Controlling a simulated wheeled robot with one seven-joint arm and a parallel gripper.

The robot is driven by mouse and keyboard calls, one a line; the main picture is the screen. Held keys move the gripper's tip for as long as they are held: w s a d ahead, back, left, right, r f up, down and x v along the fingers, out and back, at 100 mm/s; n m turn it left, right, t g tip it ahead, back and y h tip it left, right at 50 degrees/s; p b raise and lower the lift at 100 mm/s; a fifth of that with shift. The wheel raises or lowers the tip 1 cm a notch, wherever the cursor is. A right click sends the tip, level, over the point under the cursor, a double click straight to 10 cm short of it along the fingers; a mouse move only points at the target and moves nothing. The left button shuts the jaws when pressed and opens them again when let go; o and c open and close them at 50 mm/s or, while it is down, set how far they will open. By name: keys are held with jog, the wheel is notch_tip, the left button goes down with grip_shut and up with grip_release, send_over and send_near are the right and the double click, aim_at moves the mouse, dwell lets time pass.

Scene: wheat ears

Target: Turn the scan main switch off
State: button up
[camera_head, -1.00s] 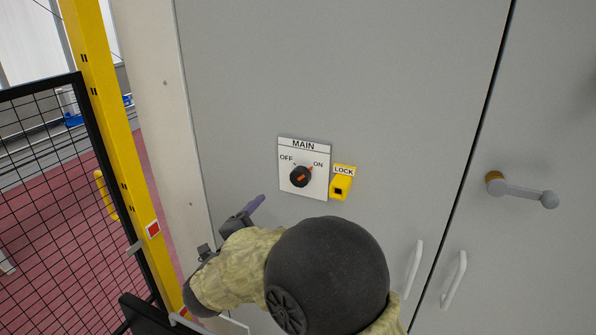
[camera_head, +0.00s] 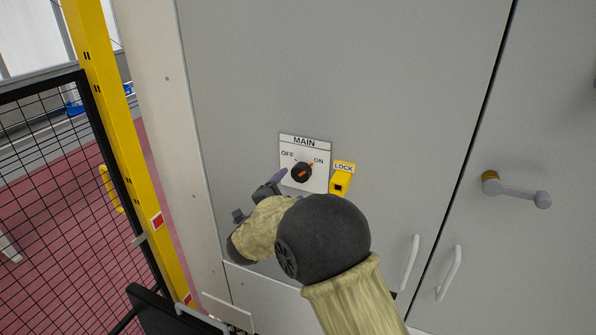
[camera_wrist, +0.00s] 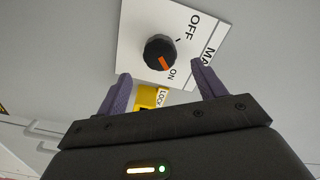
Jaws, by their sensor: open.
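The main switch is a black rotary knob (camera_head: 301,172) with an orange pointer, on a white MAIN plate (camera_head: 318,150) on a grey cabinet door. The orange pointer is toward ON. The knob also shows in the wrist view (camera_wrist: 159,52), with its orange mark toward the ON label. My gripper (camera_head: 276,179) is just left of and below the knob in the head view. In the wrist view its two purple fingers (camera_wrist: 162,88) are apart with nothing between them, and the knob lies beyond the fingertips. I see no contact with the knob.
A yellow LOCK block (camera_head: 341,182) sticks out just right of the plate. A lever handle (camera_head: 520,193) is on the right door, and white pull handles (camera_head: 411,262) are lower down. A yellow post (camera_head: 120,140) and black mesh fence (camera_head: 60,200) stand at left.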

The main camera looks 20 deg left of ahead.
aim_at(299, 176)
jog(key=w, duration=0.2)
jog(key=w+p, duration=0.1)
jog(key=w, duration=0.1)
jog(key=w+p, duration=0.1)
jog(key=w, duration=0.1)
jog(key=shift+w+d, duration=0.25)
jog(key=shift+w, duration=0.05)
jog(key=shift+c, duration=0.4)
jog(key=c, duration=0.9)
